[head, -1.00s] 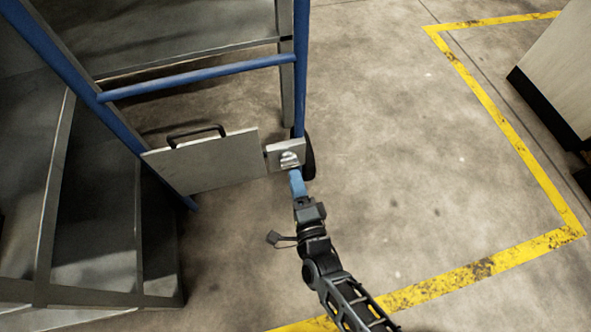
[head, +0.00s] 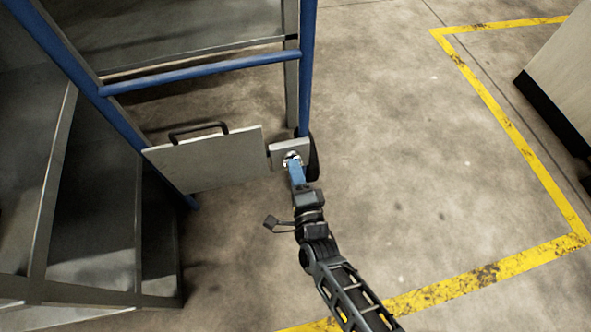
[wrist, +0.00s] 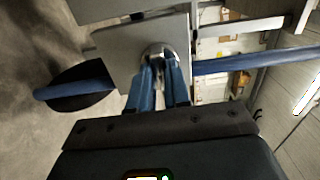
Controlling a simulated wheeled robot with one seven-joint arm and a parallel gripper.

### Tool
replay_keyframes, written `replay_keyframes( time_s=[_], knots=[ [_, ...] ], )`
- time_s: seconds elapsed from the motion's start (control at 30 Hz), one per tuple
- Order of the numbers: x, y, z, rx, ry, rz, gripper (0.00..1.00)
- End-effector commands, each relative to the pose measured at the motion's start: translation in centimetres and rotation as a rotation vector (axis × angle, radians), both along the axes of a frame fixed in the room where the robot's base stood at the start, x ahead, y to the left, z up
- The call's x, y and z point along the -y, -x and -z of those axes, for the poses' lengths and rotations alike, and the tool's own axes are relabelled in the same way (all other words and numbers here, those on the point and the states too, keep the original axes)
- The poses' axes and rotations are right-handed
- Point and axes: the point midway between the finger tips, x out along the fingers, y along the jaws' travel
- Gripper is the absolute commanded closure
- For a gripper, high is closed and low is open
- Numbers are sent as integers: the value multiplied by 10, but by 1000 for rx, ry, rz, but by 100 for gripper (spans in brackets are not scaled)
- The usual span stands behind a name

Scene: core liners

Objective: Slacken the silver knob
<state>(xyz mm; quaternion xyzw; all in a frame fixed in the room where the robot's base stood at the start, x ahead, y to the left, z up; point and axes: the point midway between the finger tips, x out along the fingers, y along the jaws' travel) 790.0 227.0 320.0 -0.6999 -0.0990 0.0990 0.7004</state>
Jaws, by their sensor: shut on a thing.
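The silver knob (head: 291,156) sits on a small light metal plate (head: 276,149) low on the blue-framed cart, at the right of a larger panel. In the wrist view the knob (wrist: 159,53) shows as a round metal piece against the plate (wrist: 118,48). My gripper (head: 293,164), with blue fingers, reaches the knob from the front. In the wrist view my gripper's fingertips (wrist: 160,62) are on either side of the knob and shut on it. The fingers hide part of the knob, so its turn angle cannot be told.
A grey panel with a black handle (head: 198,131) is left of the plate. Blue cart rails (head: 205,72) run above, and a dark wheel (head: 313,160) is just right of the plate. Metal shelving (head: 100,230) stands at left. Floor with yellow lines (head: 455,265) is clear at right.

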Motion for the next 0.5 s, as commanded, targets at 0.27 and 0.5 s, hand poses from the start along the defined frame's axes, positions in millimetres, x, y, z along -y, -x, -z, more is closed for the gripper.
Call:
replay_keyframes(
  time_s=[0.27, 0.5],
  knots=[
    [0, 0, 0, 0, 0, 0, 100],
    [1, 0, 0, 9, 35, 1, 100]
  ],
)
